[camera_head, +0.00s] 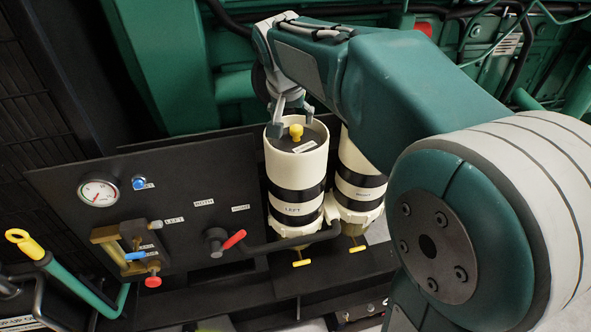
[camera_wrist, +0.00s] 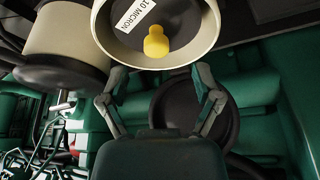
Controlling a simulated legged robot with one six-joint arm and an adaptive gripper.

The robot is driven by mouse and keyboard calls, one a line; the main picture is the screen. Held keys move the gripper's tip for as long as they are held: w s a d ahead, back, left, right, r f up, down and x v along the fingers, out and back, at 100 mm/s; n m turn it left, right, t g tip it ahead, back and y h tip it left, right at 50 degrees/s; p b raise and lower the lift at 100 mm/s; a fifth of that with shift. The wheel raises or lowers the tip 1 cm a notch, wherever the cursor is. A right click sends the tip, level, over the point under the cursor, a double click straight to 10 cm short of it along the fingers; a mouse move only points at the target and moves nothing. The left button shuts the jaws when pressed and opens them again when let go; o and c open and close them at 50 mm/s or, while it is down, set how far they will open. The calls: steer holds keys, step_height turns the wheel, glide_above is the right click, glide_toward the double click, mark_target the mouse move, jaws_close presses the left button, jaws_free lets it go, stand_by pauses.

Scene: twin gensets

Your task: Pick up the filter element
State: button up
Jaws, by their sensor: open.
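The filter element (camera_head: 314,134) sits inside the open top of the cream canister marked LEFT (camera_head: 285,165). Its dark end face has a yellow knob (camera_head: 296,132) and a white label. In the wrist view, the label reads "10 MICRON" beside the yellow knob (camera_wrist: 156,42), and the canister rim (camera_wrist: 112,50) surrounds the dark face (camera_wrist: 185,22). My gripper (camera_head: 291,117) is above the canister top, close to the knob. In the wrist view, my gripper (camera_wrist: 160,74) is open and empty, fingers spread to either side below the knob. Whether a finger touches the rim is unclear.
A second cream canister (camera_head: 361,160) stands close on the right, partly hidden by my arm. A black panel (camera_head: 120,200) with a gauge (camera_head: 98,193), knobs and a red-handled valve (camera_head: 233,240) is at left. Green engine parts and pipes lie behind.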

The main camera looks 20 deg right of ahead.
mark_target(296, 128)
steer(key=shift+w+d+x, duration=0.1)
steer(key=shift+d+x, duration=0.05)
steer(key=shift+x, duration=1.45)
steer(key=shift+w+d+x, duration=0.1)
steer(key=shift+w+x, duration=0.05)
steer(key=shift+x, duration=1.4)
steer(key=shift+r, duration=0.15)
jaws_close()
